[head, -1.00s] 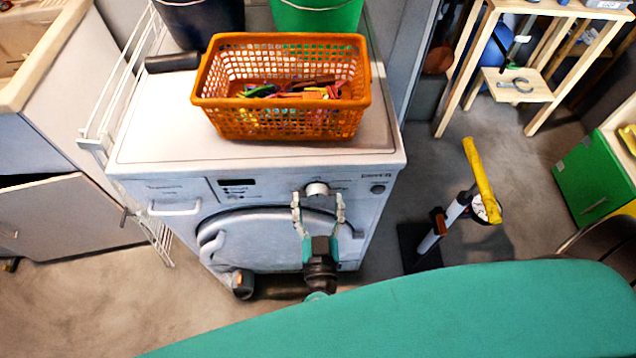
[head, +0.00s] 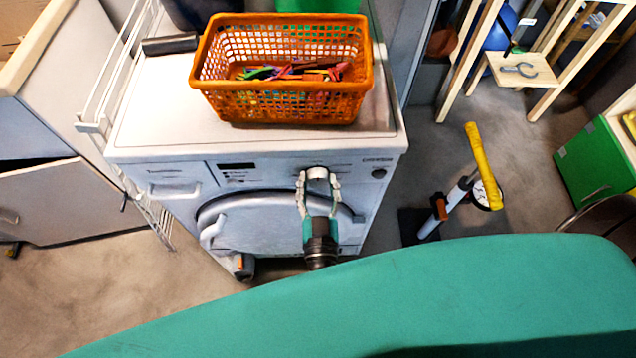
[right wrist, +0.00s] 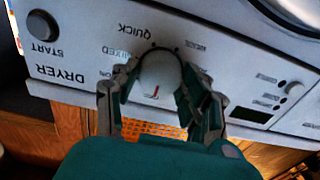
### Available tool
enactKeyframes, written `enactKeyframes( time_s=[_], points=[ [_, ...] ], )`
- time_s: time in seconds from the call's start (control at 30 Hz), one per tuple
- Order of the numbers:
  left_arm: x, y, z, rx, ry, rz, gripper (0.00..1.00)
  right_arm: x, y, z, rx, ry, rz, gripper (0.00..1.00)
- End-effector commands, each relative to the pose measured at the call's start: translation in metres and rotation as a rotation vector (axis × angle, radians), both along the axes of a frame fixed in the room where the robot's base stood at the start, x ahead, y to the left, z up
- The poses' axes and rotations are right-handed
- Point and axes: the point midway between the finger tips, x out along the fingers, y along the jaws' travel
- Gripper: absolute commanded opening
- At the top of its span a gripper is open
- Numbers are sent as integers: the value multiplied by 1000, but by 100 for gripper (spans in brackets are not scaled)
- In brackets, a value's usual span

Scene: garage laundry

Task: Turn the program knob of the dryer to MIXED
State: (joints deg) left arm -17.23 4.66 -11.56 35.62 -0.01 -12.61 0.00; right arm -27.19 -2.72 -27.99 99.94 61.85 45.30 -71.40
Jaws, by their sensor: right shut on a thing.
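The white dryer (head: 171,172) stands ahead of me with its control panel facing me. Its round program knob (head: 318,173) is on the upper front panel; in the right wrist view the knob (right wrist: 160,72) is pale with a red mark on its lower edge. My right gripper (head: 319,184) has one finger on each side of the knob and is shut on it. In the right wrist view the panel is upside down; QUICK and MIXED are printed left of the knob, and the mark points toward neither. The gripper partly hides other labels. My left gripper is out of view.
An orange basket (head: 284,107) with coloured pegs sits on the dryer. A teal ironing board (head: 400,300) crosses the foreground. A yellow-handled pump (head: 482,165) stands on the floor to the right. A white rack (head: 95,127) is at the dryer's left.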

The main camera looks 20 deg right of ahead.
Motion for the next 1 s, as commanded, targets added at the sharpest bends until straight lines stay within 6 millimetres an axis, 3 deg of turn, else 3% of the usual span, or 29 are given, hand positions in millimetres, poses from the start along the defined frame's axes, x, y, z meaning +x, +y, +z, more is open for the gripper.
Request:
enactKeyframes(
  time_s=[0.37,1.0],
  points=[
    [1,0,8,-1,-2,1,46,0,0,1,137,-37,0,12],
    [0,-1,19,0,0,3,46,0,1,0,704,-201,0,12]
  ],
)
